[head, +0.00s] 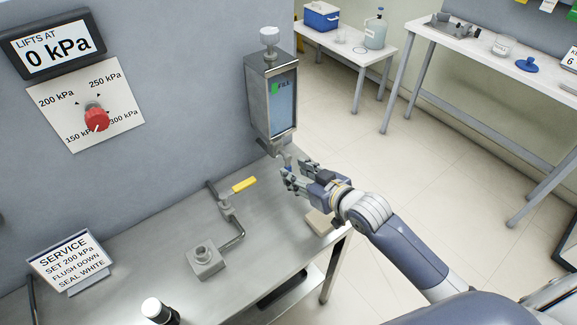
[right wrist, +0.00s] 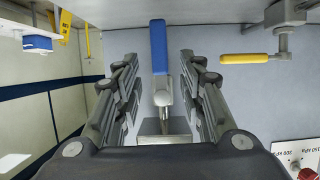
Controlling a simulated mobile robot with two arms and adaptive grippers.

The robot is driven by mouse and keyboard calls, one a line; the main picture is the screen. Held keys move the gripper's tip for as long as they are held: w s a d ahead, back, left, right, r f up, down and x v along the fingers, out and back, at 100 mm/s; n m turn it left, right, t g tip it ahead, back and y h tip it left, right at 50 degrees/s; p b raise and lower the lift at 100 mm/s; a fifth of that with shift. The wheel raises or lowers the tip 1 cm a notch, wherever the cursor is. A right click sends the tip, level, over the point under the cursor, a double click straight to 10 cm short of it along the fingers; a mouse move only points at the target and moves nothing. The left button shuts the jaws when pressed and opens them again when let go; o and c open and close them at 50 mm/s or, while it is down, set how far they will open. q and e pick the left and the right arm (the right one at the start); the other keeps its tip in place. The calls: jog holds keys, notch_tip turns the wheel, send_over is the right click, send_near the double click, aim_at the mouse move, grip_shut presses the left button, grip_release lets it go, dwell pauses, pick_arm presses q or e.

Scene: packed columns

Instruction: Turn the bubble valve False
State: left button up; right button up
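A blue lever handle (right wrist: 158,48) on a silver valve stem (right wrist: 162,98) shows in the right wrist view, between my right gripper's fingers. The gripper is open, with visible gaps on both sides of the lever. In the head view my right gripper (head: 295,178) is just below a metal housing (head: 268,98) with a display reading FILL. The lever is largely hidden there by the gripper. No label shows which handle is the bubble valve. My left gripper is not in view.
A yellow-handled valve (head: 244,184) joins a pipe on the steel bench (head: 150,245). The wall carries a red pressure dial (head: 97,119) and a 0 kPa display (head: 52,45). A service sign (head: 68,262) and a black bottle with a white cap (head: 157,311) stand left.

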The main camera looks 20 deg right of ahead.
aim_at(290, 169)
jog(key=x, duration=0.4)
jog(key=shift+w+f, duration=0.1)
jog(key=shift+w, duration=0.1)
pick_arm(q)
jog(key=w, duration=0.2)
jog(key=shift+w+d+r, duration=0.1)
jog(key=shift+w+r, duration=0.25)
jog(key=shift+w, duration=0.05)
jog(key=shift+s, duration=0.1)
pick_arm(e)
jog(key=shift+a, duration=0.1)
jog(key=c, duration=0.8)
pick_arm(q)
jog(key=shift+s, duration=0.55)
pick_arm(e)
grip_shut()
